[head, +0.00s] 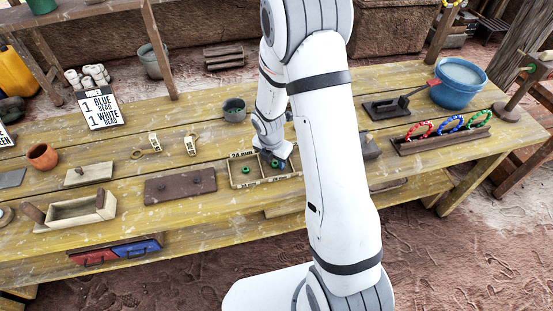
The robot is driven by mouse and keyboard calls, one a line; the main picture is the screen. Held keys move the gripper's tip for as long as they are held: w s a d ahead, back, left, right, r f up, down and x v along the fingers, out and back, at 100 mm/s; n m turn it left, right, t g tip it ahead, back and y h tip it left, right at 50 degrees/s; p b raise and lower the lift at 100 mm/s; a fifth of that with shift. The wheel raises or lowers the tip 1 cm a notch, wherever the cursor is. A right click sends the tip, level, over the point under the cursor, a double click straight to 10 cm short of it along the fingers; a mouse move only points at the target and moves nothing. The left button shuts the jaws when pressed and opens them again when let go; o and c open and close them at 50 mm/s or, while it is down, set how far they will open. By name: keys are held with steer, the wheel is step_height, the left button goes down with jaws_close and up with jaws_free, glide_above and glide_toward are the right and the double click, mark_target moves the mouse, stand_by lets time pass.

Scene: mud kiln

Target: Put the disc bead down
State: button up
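A shallow wooden tray (238,184) with dividers and a partly readable label on its back edge stands on the yellow plank table. A small dark green round piece (245,169) lies in its left part; it may be a disc bead. My gripper (274,163) points down over the right part of the tray. A green spot shows at its tip, but whether it is held or lies in the tray is unclear. The fingers are too small and dark to read as open or shut. My arm hides the table just right of the tray.
A dark board (180,187) lies left of the tray, and a grey pot (234,110) stands behind it. Farther right are a blue bucket (459,84) and a rack (443,139) with red, blue and green bead loops. An open wooden box (80,213) sits front left.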

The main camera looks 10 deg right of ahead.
steer(key=shift+o, duration=1)
steer(key=s+r+m, duration=0.5)
steer(key=r+m, duration=0.1)
steer(key=r, duration=0.5)
steer(key=s+r+m, duration=0.4)
steer(key=r+m, duration=0.2)
steer(key=r, duration=0.5)
steer(key=s+r+m+t, duration=0.1)
steer(key=s+r+m, duration=0.1)
steer(key=s+m, duration=0.4)
steer(key=s+d+r+m+y, duration=0.1)
steer(key=s+r+m, duration=0.2)
steer(key=s+m, duration=0.3)
steer(key=m, duration=0.3)
steer(key=shift+r+t, duration=0.25)
steer(key=shift+t, duration=0.15)
steer(key=shift+s, duration=0.1)
